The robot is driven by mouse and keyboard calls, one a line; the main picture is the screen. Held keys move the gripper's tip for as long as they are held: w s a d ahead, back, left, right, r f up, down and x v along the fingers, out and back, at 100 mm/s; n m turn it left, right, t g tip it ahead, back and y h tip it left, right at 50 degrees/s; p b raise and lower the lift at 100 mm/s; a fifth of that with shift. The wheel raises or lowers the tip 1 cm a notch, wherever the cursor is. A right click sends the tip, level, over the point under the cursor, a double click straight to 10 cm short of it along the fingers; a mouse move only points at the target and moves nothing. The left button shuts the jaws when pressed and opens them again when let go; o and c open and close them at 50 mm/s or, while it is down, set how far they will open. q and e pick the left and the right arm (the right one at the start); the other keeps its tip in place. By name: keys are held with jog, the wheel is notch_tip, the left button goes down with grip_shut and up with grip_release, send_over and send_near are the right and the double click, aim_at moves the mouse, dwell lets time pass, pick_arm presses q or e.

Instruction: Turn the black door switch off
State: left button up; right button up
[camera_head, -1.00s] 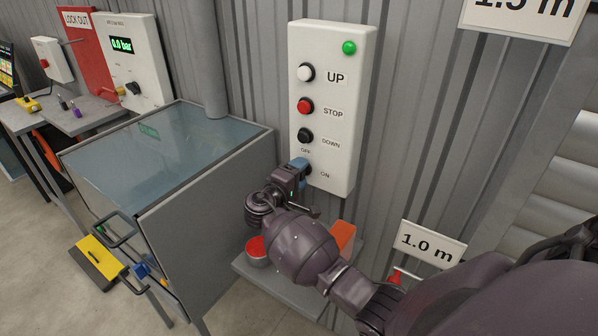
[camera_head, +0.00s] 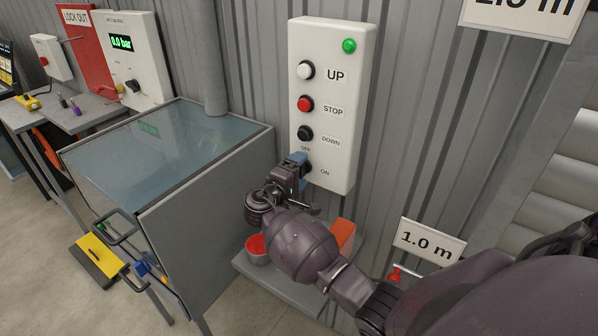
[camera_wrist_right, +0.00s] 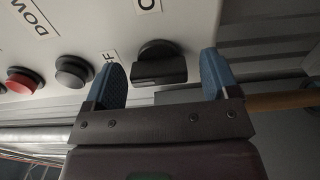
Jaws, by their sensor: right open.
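The black door switch (camera_wrist_right: 158,64) is a round knob with a bar-shaped grip, low on the white control panel (camera_head: 333,100), between the OFF and ON labels. In the head view only the edge of the switch shows behind my right gripper (camera_head: 297,158). In the right wrist view my right gripper (camera_wrist_right: 164,80) is open, one blue finger on each side of the switch. Gaps show between the fingers and the knob; I cannot tell how deep they reach. The left finger partly covers the OFF label. Which label the switch points to is unclear. My left gripper is not in view.
Above the switch are a black DOWN button (camera_head: 305,133), a red STOP button (camera_head: 305,104), a white UP button (camera_head: 306,70) and a green lamp (camera_head: 349,46). A glass-topped grey cabinet (camera_head: 200,235) stands left. A shelf (camera_head: 283,290) with a red-topped tin (camera_head: 257,250) lies below.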

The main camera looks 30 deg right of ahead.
jog(key=b+v, duration=0.2)
jog(key=v, duration=0.8)
jog(key=shift+s+a, duration=0.2)
jog(key=shift+a, duration=0.15)
jog(key=shift+w, duration=0.1)
jog(key=w+a+n+t+y, duration=0.2)
jog(key=w+a+t+y, duration=0.2)
jog(key=w+t+y, duration=0.15)
jog(key=s+a+f+t+y, duration=0.2)
jog(key=s+a+f+y, duration=0.15)
jog(key=f+y, duration=0.4)
jog(key=s+d+f+m+g+y, duration=0.1)
jog(key=s+f, duration=0.3)
jog(key=s, duration=0.5)
jog(key=s+d+f+m+y, duration=0.1)
jog(key=s+d+f+m, duration=0.2)
jog(key=s, duration=0.6)
jog(key=s+d+f+m+g+y, duration=0.1)
jog(key=s+d+f, duration=0.2)
jog(key=s+f, duration=0.3)
jog(key=s, duration=0.3)
jog(key=shift+s+f+m+g+b, duration=0.35)
jog(key=shift+f+m, duration=0.05)
